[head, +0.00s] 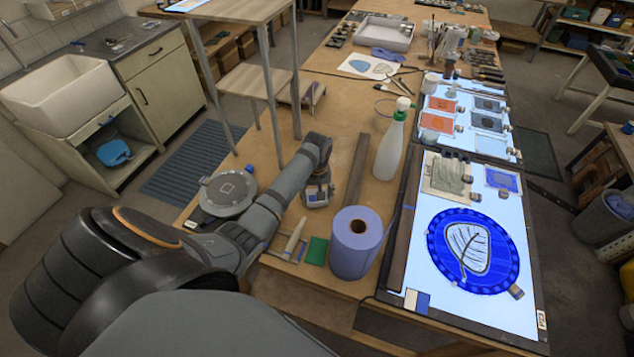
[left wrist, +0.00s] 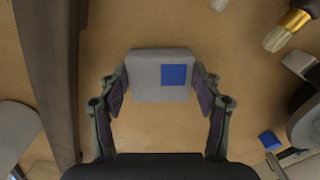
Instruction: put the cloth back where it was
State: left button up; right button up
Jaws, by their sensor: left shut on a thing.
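My left gripper (head: 318,200) is low over the wooden table, left of the blue paper roll. In the left wrist view its fingers (left wrist: 160,88) are shut on the sides of a grey block-like piece with a blue square (left wrist: 146,80). I cannot tell if this piece is a folded cloth. A grey-beige, crumpled piece that looks like a cloth (head: 448,177) lies on the lit panel (head: 425,200), above the blue leaf disc (head: 499,254), far from my left gripper. My right gripper is not in view.
A blue paper roll (head: 357,243), a white spray bottle (head: 391,150) and a dark bar (head: 357,170) stand or lie right of my left gripper. A brush (head: 295,238) and green pad (head: 317,250) lie nearer. A round turntable (head: 228,190) is left, and a shelf (head: 250,78) stands behind.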

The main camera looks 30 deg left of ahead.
pick_arm(q)
jog(key=shift+f, duration=0.2)
jog(key=o, duration=1.1)
notch_tip(320, 180, up, 12)
jog(key=shift+r, duration=0.1)
